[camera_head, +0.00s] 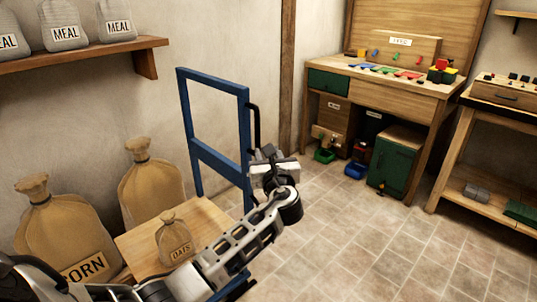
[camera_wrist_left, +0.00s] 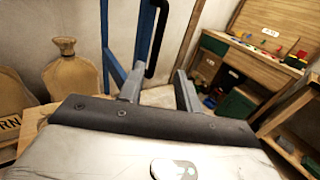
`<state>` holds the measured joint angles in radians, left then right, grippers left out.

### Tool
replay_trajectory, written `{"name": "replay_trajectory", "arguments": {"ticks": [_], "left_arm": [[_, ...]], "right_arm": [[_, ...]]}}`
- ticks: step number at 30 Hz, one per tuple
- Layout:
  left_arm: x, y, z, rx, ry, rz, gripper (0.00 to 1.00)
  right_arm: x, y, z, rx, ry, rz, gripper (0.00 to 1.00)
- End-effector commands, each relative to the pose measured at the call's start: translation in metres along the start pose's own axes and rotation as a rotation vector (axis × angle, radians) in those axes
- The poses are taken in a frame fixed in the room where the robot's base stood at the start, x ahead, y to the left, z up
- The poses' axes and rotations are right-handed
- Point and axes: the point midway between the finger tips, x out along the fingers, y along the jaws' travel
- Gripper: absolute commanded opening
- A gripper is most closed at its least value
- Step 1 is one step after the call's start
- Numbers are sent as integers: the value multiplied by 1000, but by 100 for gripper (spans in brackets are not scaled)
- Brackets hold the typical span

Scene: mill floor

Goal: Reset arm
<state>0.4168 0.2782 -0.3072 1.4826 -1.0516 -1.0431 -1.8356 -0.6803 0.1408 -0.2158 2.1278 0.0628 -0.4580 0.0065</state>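My left arm comes in from the lower left in the head view and reaches across the front of a blue-framed cart (camera_head: 214,88). My left gripper (camera_head: 274,166) is in front of the cart's right upright. In the left wrist view its two grey fingers (camera_wrist_left: 158,92) stand well apart with nothing between them. The cart's blue upright and a black handle (camera_wrist_left: 158,38) show behind the fingers. I cannot tell how far they are from it. My right gripper is not in view.
A small OATS sack (camera_head: 174,240) sits on the cart's wooden deck (camera_head: 208,214). A CORN sack (camera_head: 62,236) and another sack (camera_head: 150,182) stand near the wall. A workbench (camera_head: 392,84) stands at the back right. The tiled floor (camera_head: 350,230) is clear.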

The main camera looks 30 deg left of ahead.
Motion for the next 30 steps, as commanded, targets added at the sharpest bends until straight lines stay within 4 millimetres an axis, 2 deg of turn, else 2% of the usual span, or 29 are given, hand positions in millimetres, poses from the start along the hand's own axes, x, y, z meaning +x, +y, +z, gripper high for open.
{"name": "replay_trajectory", "arguments": {"ticks": [4,17,20,23,26,27,29,30], "left_arm": [[-6,0,0,-1,0,-1,34],[-5,0,0,0,-1,0,34],[-8,0,-5,-16,11,-9,34],[-21,-3,-30,-115,77,-50,34],[-52,-5,-78,-339,225,-114,34],[-70,-6,-100,-462,308,-135,34],[-103,-6,-133,-675,449,-148,34],[-127,-5,-152,-825,549,-141,34]], "right_arm": [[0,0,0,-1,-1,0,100],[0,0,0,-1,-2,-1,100],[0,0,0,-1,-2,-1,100],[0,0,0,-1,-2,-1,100],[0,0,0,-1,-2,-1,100],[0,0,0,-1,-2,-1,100],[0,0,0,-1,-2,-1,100],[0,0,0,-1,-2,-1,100]]}}
